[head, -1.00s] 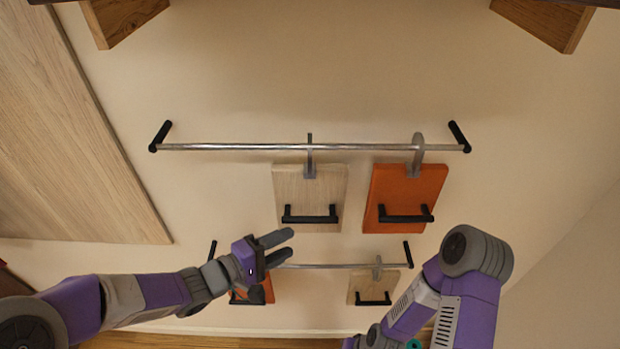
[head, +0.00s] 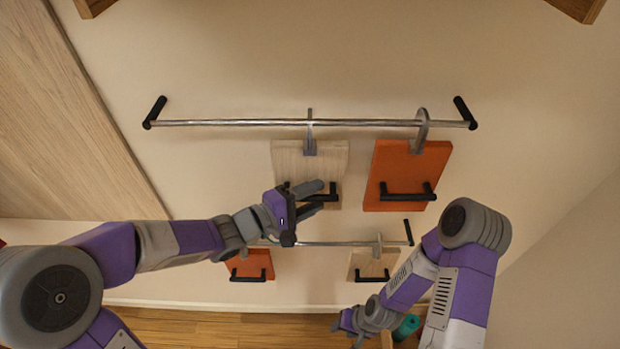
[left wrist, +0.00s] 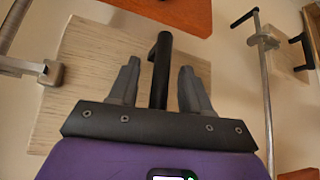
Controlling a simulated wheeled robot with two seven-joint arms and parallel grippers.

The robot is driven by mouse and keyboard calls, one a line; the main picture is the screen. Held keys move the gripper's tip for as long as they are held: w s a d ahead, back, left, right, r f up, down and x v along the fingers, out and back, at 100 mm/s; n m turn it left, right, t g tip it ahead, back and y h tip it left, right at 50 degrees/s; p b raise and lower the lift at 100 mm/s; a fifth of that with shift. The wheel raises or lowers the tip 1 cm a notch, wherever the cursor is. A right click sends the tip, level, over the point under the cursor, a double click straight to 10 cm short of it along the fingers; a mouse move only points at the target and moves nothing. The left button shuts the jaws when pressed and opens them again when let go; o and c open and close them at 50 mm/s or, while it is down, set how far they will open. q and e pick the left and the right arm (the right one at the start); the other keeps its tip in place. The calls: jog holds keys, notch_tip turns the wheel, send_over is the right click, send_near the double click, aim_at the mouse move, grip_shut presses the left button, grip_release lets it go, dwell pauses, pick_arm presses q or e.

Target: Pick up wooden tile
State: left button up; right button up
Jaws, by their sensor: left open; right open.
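A pale wooden tile (head: 297,160) hangs by a grey hook from the upper metal rail and has a black bar handle on its lower part. In the left wrist view the wooden tile (left wrist: 95,65) fills much of the picture. My left gripper (head: 318,195) is open at the handle, partly covering it. In the left wrist view its fingers (left wrist: 159,72) stand on either side of the black handle (left wrist: 161,55); contact cannot be told. A smaller-looking wooden tile (head: 368,261) hangs on the lower rail. My right gripper (head: 347,324) is open and empty, low in the picture.
An orange tile (head: 405,168) hangs right of the wooden tile on the upper rail (head: 230,122). Another orange tile (head: 248,259) hangs on the lower rail (head: 340,243), under my left forearm. A teal object (head: 406,327) lies near my right arm. The wall above the upper rail is clear.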

pick_arm(q)
grip_shut()
jog(key=shift+r, duration=0.1)
dwell(0.3)
